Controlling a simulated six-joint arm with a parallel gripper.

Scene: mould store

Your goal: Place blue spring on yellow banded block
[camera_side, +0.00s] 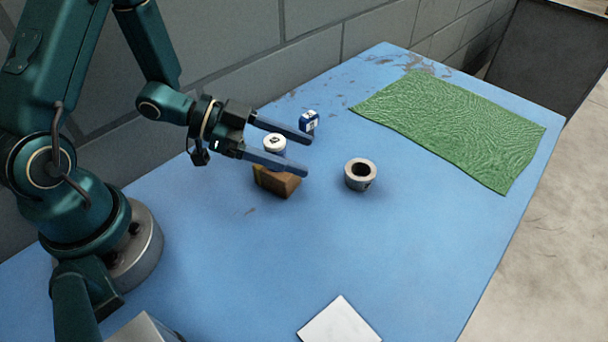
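A brown block (283,184) with a yellow band at its left end lies on the blue table, just below the near finger in the picture. A small blue-and-white piece (309,121) stands behind the far fingertip. It is the only small blue thing in view, but I cannot make out spring coils on it. My gripper (307,155) is open, its two dark fingers pointing right. A white round-topped piece (274,141) with a dark mark shows between the fingers, its lower part hidden by the near finger. I see no finger touching it.
A grey ring-shaped piece (361,174) with a dark hole stands right of the fingertips. A green textured mat (450,125) covers the far right of the blue table (250,265). A white flat square (340,322) lies at the front edge. The table's middle front is clear.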

